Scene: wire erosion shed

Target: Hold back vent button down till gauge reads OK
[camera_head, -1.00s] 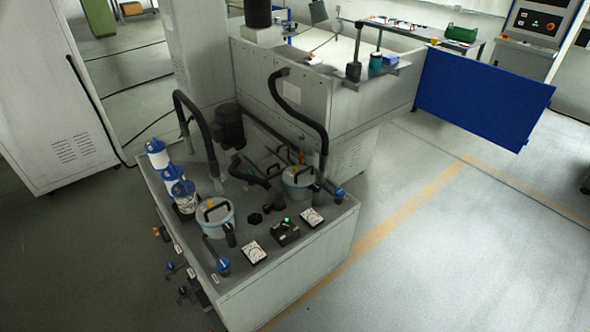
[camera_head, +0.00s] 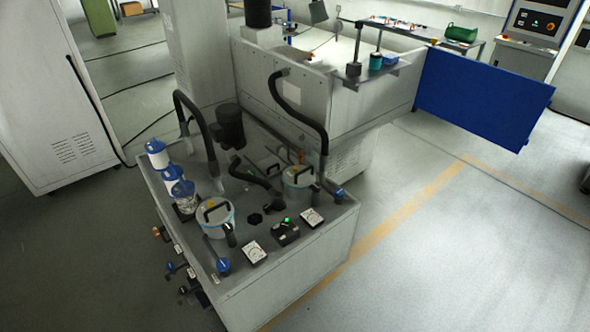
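A grey filter tank unit stands in the middle, with a dark top (camera_head: 265,239). Two round lidded canisters with black handles stand on it, a front one (camera_head: 214,222) and a back one (camera_head: 298,188). Small yellow-orange spots show on both lids; I cannot tell whether either is the vent button. Two white-faced gauges lie on the top, one near the front canister (camera_head: 254,253) and one near the back canister (camera_head: 312,217). Their readings are too small to tell. Between them sits a black box with a green light (camera_head: 286,230). Neither gripper is in view.
Black hoses (camera_head: 301,107) arch over the unit. Blue valve handles sit near the front (camera_head: 222,267) and back (camera_head: 338,194) canisters. White-and-blue cylinders (camera_head: 158,157) line the left edge. A blue panel (camera_head: 478,96) juts out at right. The floor at lower right is clear.

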